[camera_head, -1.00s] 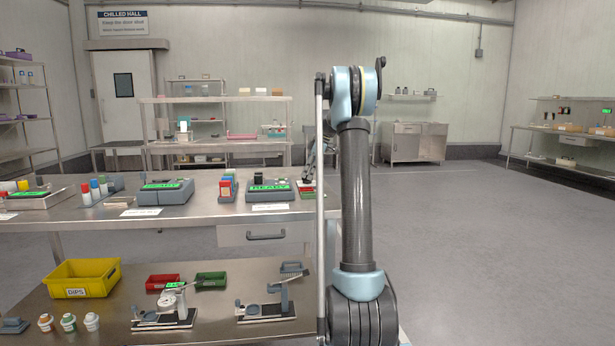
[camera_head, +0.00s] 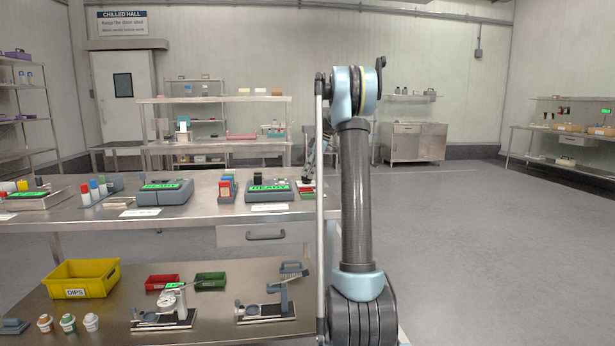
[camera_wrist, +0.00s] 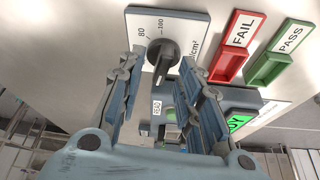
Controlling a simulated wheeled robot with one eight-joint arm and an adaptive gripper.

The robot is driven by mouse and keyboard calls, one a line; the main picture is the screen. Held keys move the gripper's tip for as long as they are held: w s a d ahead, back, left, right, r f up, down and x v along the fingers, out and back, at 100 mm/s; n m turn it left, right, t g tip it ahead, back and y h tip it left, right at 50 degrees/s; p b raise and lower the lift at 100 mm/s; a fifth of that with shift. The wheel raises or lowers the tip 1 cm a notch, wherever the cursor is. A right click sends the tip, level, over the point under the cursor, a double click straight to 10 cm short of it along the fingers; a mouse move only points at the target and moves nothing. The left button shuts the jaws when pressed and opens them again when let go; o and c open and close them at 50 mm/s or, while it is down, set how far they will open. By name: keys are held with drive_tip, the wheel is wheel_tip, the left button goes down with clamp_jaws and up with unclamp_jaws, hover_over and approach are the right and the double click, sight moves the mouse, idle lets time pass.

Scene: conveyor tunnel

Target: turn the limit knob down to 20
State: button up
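The limit knob (camera_wrist: 163,56) shows in the wrist view as a dark round dial with a raised grip, on a pale plate (camera_wrist: 190,24). The printed marks 80 and 100 and part of a unit label are readable beside it; the 20 mark cannot be made out. My gripper (camera_wrist: 158,72) is open, with one blue-grey finger on each side of the lower part of the knob. I cannot tell whether the fingers touch it. In the head view my arm hides the knob, and only part of the gripper end shows behind the arm.
Right of the dial are a red FAIL tray (camera_wrist: 232,62) and a green PASS tray (camera_wrist: 278,62). A lit green display (camera_wrist: 239,122) sits below them. In the head view the steel bench (camera_head: 190,217) holds several devices; the floor at right is clear.

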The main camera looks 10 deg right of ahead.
drive_tip(key=v, duration=1)
drive_tip(key=shift+r, duration=0.4)
drive_tip(key=shift+d, duration=0.1)
